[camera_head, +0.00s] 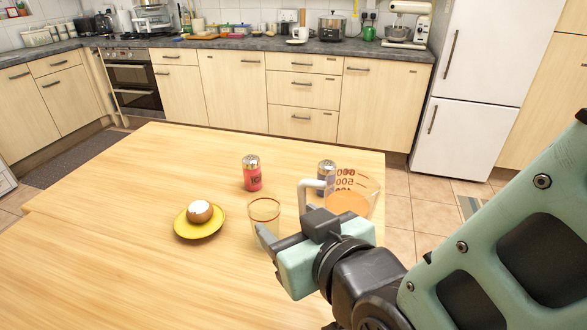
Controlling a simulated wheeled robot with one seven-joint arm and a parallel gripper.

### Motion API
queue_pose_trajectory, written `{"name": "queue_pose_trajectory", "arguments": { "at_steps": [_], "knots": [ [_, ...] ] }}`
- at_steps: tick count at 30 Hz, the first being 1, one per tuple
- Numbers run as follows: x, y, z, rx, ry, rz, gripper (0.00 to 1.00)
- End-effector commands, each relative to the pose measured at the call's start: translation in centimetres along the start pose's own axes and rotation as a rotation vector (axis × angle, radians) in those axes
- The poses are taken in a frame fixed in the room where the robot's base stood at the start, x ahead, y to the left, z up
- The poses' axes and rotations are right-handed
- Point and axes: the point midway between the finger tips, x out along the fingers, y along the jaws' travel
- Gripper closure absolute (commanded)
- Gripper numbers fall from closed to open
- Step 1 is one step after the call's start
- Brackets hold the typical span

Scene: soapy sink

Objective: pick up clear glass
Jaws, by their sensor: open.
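A clear glass (264,212) with a thin brownish rim stands upright on the wooden table, near the middle of the view. My gripper (283,225) is open and reaches in from the right, with its fingers close beside the glass. One finger overlaps the lower part of the glass in the picture, hiding some of it. I cannot tell whether the fingers touch the glass or surround it.
A measuring jug (350,198) with orange liquid stands right of the glass, partly behind my gripper. A dark shaker (326,168) and a red shaker (252,174) stand farther back. The table's left side (110,215) is clear.

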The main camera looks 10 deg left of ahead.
Motion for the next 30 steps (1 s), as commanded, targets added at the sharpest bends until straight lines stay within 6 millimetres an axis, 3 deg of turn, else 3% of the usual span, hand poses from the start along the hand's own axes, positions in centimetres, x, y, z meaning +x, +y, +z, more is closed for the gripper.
{"name": "queue_pose_trajectory", "arguments": {
  "at_steps": [7,15,25,30],
  "knots": [
    [0.3,0.0,-0.2,0.003,-0.007,-0.012,0.36],
    [6.0,-0.1,0.2,0.006,-0.002,-0.01,0.36],
    [8.6,-0.1,0.3,0.006,-0.002,-0.011,0.36],
    [10.9,-0.3,0.4,0.004,-0.002,-0.012,0.36]
  ]
}}
